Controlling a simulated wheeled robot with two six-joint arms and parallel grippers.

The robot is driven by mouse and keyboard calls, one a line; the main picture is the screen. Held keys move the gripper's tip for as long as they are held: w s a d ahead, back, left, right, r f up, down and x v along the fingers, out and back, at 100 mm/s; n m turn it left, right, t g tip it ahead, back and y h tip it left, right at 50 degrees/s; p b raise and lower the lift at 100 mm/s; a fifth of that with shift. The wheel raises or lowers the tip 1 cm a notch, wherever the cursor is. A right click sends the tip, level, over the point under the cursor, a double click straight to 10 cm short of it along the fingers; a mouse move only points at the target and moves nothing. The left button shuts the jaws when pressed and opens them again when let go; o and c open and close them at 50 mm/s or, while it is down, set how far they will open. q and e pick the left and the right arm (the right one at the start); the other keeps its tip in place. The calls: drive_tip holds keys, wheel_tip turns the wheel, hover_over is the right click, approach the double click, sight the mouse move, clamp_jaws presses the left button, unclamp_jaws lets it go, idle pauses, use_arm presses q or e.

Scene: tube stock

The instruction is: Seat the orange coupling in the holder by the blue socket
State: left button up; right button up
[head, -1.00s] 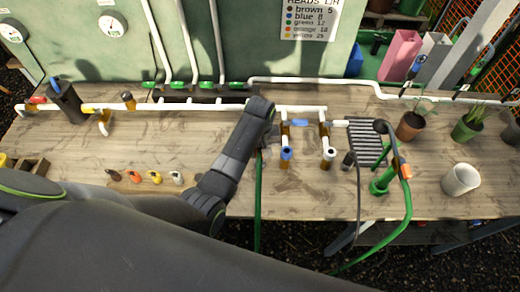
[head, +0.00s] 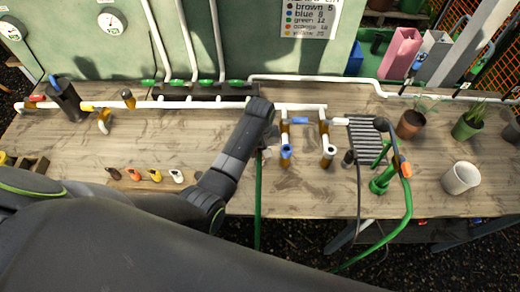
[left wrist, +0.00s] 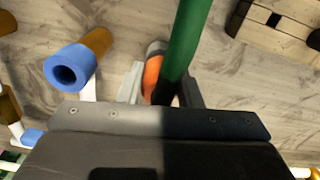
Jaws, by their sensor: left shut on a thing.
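In the left wrist view my left gripper (left wrist: 160,90) is shut on the orange coupling (left wrist: 152,74), which has a grey end. A green hose (left wrist: 187,35) runs beside it, partly over it. The blue socket (left wrist: 70,68), a blue-rimmed open end on a brown body, is to the left, apart from the coupling. In the head view the blue socket (head: 286,152) is just right of my left arm, which hides the left fingers and the coupling. I cannot clearly tell the holder by the socket. My right gripper is not in view.
A white-rimmed socket (head: 330,150) stands right of the blue one. A ribbed grey rack (head: 366,142) and a green hose with an orange part (head: 405,170) are farther right. A wooden block (left wrist: 275,25) shows at the wrist view's upper right.

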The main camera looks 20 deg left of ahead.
use_arm(q)
drive_tip(key=shift+s+f, duration=0.1)
drive_tip(key=shift+f, duration=0.8)
idle(0.7)
drive_tip(key=o, duration=1.1)
drive_tip(key=shift+c, duration=0.2)
